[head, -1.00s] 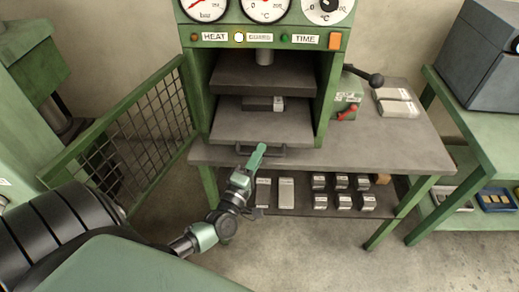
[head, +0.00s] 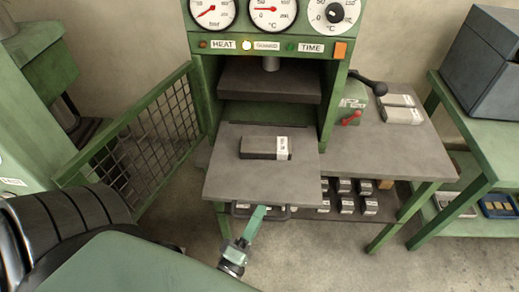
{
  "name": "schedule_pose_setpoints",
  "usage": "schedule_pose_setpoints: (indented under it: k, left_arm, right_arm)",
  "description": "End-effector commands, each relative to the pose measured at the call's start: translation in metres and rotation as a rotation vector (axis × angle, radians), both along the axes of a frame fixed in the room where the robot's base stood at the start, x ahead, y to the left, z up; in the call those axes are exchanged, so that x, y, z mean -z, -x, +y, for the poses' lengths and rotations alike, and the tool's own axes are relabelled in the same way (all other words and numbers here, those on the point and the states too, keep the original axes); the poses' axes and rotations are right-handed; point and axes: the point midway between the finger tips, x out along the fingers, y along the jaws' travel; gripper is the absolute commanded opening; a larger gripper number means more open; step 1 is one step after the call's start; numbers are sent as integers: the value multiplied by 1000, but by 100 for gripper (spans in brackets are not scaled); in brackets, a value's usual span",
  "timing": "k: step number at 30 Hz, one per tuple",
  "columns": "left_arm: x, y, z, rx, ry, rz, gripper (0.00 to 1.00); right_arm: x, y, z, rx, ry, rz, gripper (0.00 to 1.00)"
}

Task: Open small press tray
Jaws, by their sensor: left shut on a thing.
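The press tray (head: 235,180) is a flat grey plate slid well out of the green press (head: 200,95) towards me. A dark grey block with a white label (head: 263,149) lies on it. A dark bar handle (head: 278,212) runs along the tray's front edge. My left gripper (head: 257,214) is shut on this handle, with its green finger over the bar. My right gripper is not in view.
A shelf under the table carries several small labelled blocks (head: 346,204). A green mesh guard (head: 150,130) stands open at the left.

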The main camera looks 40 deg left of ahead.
Motion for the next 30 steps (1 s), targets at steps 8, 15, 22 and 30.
schedule_pose_setpoints:
  k: [8, 15, 22, 30]
  left_arm:
    - [2, 5, -3, 2, 0, 4, 0]
    - [2, 5, -3, 2, 0, 4, 24]
    - [1, 4, -3, 1, 0, 2, 34]
    - [6, 18, -5, 1, 0, 5, 34]
  right_arm:
    - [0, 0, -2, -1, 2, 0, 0]
    - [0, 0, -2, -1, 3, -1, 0]
    - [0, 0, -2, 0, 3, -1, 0]
    - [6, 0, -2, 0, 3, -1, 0]
